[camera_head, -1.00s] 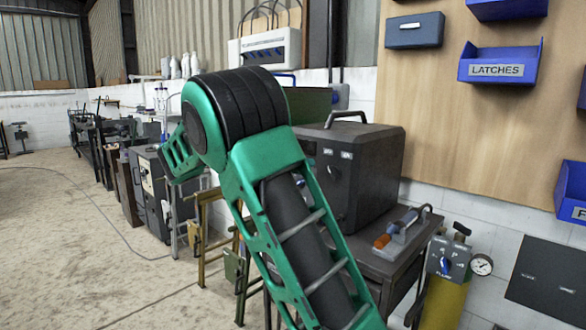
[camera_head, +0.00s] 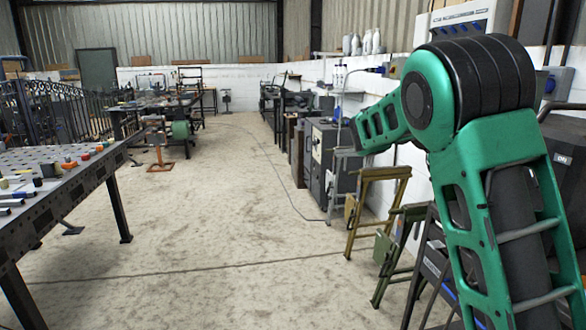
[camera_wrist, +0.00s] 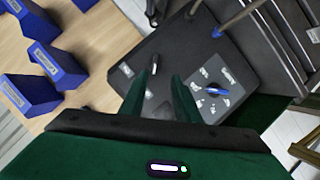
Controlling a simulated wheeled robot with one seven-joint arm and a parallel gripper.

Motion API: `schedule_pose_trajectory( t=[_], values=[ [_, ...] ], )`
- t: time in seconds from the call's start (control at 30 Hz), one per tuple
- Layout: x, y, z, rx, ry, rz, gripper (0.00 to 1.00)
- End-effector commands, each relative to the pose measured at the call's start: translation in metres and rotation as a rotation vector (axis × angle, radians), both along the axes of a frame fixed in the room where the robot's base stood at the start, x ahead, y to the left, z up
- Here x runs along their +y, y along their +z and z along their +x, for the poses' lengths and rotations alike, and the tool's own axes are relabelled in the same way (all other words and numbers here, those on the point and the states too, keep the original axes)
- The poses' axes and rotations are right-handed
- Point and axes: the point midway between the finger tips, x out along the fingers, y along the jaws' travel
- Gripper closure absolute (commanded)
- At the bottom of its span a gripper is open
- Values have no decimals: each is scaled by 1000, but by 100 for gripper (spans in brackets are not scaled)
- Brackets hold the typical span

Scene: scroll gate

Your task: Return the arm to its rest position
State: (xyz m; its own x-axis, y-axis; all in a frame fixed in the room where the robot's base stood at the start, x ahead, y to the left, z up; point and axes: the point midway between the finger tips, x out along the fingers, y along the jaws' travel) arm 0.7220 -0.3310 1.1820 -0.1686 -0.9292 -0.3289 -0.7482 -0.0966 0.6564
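My arm (camera_head: 500,200), green with dark joint covers, stands raised and bent at the right of the head view. Its forearm points away and to the left from the elbow. My gripper is hidden in the head view. In the wrist view, my gripper (camera_wrist: 163,76) shows two dark green fingers with a gap between them. It is open, with nothing visible between the fingers. Beyond the fingers is a dark box (camera_wrist: 178,45) with a blue knob (camera_wrist: 215,91); I cannot tell how far away it is.
A dark perforated work table (camera_head: 60,200) with small items stands at the left. Folding stands (camera_head: 375,200) and a grey cabinet (camera_head: 325,160) line the right side. Blue bins (camera_wrist: 30,75) hang on a wooden board in the wrist view. The middle floor is clear.

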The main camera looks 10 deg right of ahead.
Motion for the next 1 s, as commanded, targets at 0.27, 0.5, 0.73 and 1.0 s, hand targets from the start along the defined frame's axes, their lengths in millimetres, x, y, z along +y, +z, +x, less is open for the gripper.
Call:
schedule_pose_trajectory(
  t=[0.27, 0.5, 0.73, 1.0],
  values=[
    [-38, -66, -64, 6, 42, 346, 71],
    [-17, -124, -132, 2, 115, 668, 71],
    [40, -165, -201, -1, 205, 939, 71],
    [122, -197, -276, 23, 318, 1174, 71]
  ],
)
